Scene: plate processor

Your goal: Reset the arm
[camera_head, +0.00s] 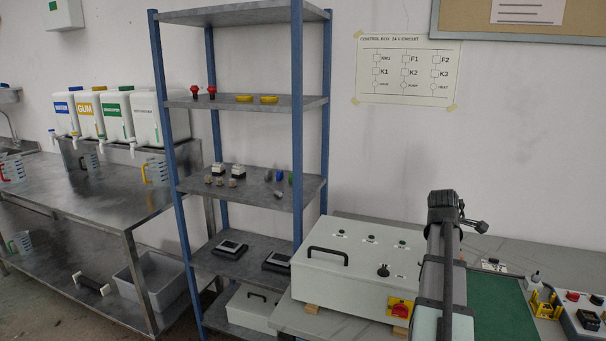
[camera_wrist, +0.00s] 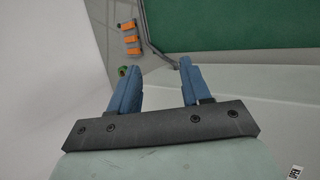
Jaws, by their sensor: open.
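My gripper (camera_wrist: 158,68) shows in the wrist view with its two blue fingers apart and nothing between them. In the head view my arm rises in the foreground at the right, in front of the control box. I cannot make out the gripper's fingers there. The light grey control box (camera_head: 345,262) stands closed on the bench, with a black handle, several small knobs or lamps on top and a red and yellow switch (camera_head: 399,308) on its front.
A green mat (camera_head: 492,300) lies right of my arm; it also fills the top of the wrist view (camera_wrist: 235,25). A small panel (camera_head: 590,320) with buttons stands at the far right. A blue-post shelf (camera_head: 240,185) holds small parts. Left is a steel table (camera_head: 85,205) with labelled canisters.

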